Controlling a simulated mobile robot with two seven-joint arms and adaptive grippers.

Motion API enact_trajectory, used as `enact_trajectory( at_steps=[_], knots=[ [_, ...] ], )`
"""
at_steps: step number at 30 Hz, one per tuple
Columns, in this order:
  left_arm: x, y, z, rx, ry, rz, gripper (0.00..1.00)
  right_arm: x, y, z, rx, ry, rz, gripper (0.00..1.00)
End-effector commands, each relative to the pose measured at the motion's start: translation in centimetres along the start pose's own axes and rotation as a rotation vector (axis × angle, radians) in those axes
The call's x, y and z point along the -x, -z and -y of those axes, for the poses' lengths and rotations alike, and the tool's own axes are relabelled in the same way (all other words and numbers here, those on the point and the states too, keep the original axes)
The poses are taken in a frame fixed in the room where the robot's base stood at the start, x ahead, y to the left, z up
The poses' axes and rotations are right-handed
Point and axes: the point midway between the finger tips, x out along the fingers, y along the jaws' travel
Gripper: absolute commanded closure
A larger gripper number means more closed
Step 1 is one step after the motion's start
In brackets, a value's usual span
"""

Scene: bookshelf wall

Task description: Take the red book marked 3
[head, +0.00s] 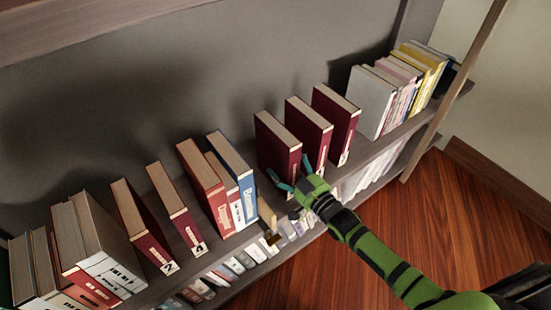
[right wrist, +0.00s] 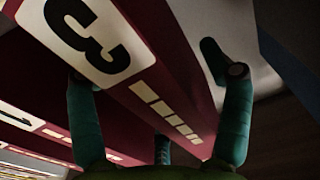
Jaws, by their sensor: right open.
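The red book marked 3 (right wrist: 150,70) fills the middle of the right wrist view, its white label with the 3 at the upper left. In the head view, the dark red book (head: 278,145) at my right gripper appears to be this one; its label is hidden there. It stands upright on the shelf. My right gripper (head: 291,172) is open at the lower part of its spine. In the right wrist view, the fingers (right wrist: 160,110) lie on either side of the spine; whether they touch it is unclear. My left gripper is not in view.
Two similar red books (head: 309,128) (head: 336,115) stand just to the right, with narrow gaps. A blue book (head: 232,160) stands to the left. Red books marked 2 (head: 140,222) and 4 (head: 175,200) are further left. A lower shelf row (head: 240,262) lies below.

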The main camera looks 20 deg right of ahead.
Motion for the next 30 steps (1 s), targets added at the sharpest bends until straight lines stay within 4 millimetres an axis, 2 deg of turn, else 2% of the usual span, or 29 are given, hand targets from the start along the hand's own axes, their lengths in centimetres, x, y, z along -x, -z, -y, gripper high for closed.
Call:
enact_trajectory(
  at_steps=[4, 12, 13, 14, 15, 17, 18, 19, 30],
  knots=[
    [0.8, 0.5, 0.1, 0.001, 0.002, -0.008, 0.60, -1.9, -0.2, 0.1, -0.001, 0.001, 0.000, 0.21],
    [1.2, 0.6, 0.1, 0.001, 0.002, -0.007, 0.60, -2.2, -0.1, 0.0, -0.001, 0.000, 0.002, 0.21],
    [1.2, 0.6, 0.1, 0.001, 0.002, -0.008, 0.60, -2.2, -0.1, 0.0, -0.001, 0.000, 0.002, 0.25],
    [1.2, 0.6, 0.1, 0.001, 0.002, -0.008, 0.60, -2.2, -0.1, 0.0, -0.001, 0.000, 0.002, 0.37],
    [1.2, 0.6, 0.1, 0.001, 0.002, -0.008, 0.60, -2.2, -0.1, 0.0, -0.001, 0.000, 0.002, 0.53],
    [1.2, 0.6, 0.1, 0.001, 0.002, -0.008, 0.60, -2.2, -0.1, 0.0, -0.001, 0.000, 0.002, 0.77],
    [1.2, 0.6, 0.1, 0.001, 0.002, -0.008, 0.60, -2.2, -0.1, 0.0, -0.001, 0.000, 0.002, 0.93],
    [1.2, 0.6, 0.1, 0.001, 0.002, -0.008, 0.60, -2.2, -0.1, 0.0, -0.001, 0.000, 0.002, 1.00],
    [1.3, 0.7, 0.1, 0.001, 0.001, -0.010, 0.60, -2.3, 0.6, 0.0, 0.000, 0.001, -0.010, 1.00]
  ],
)
